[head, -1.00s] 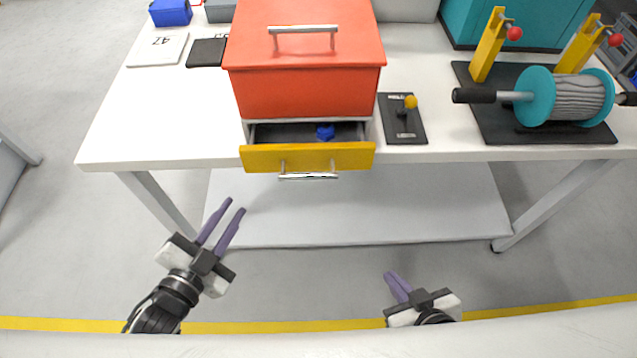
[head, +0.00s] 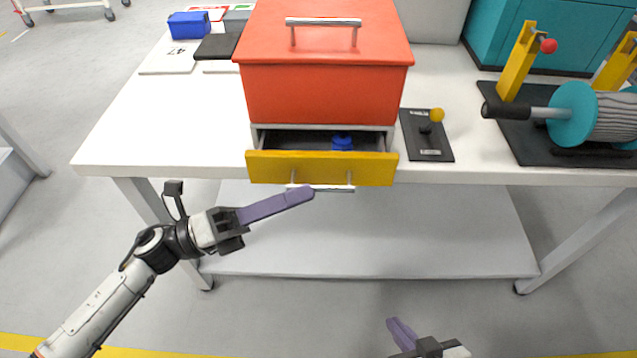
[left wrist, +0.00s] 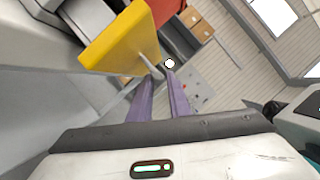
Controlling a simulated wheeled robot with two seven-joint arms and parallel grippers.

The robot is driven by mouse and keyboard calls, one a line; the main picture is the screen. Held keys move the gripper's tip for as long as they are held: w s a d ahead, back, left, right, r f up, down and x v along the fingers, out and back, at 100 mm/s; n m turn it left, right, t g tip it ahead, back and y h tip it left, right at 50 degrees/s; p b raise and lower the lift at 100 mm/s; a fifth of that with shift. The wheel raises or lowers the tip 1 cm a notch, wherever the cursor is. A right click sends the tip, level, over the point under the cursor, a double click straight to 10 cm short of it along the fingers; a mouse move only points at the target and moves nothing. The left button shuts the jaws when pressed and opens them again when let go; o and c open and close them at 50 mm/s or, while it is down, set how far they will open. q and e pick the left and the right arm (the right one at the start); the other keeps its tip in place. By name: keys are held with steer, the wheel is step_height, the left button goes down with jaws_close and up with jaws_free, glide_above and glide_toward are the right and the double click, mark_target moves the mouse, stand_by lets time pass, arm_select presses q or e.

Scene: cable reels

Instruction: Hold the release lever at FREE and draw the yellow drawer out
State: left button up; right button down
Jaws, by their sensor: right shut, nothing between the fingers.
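The yellow drawer (head: 320,169) of the red cabinet (head: 325,92) stands partly out, with a silver bar handle (head: 335,189) on its front. My left gripper (head: 308,193) is at the left part of this handle. In the left wrist view the fingers (left wrist: 163,78) are apart, with the handle (left wrist: 151,64) at their tips; I cannot tell whether they touch it. The release lever (head: 436,116) has a yellow knob and sits on a black plate right of the cabinet; its labels are too small to read. My right gripper (head: 393,322) is shut and empty, low in front of the table, away from the lever.
A blue object (head: 342,143) lies in the drawer. A cable reel (head: 573,114) on a black stand is at the right. A blue box (head: 189,26) and dark and white plates are at the back left. The white table's (head: 130,130) left front is clear.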

mark_target(319, 187)
arm_select(q)
steer(key=shift+x, duration=2.1)
jaws_close()
steer(key=shift+s, duration=0.1)
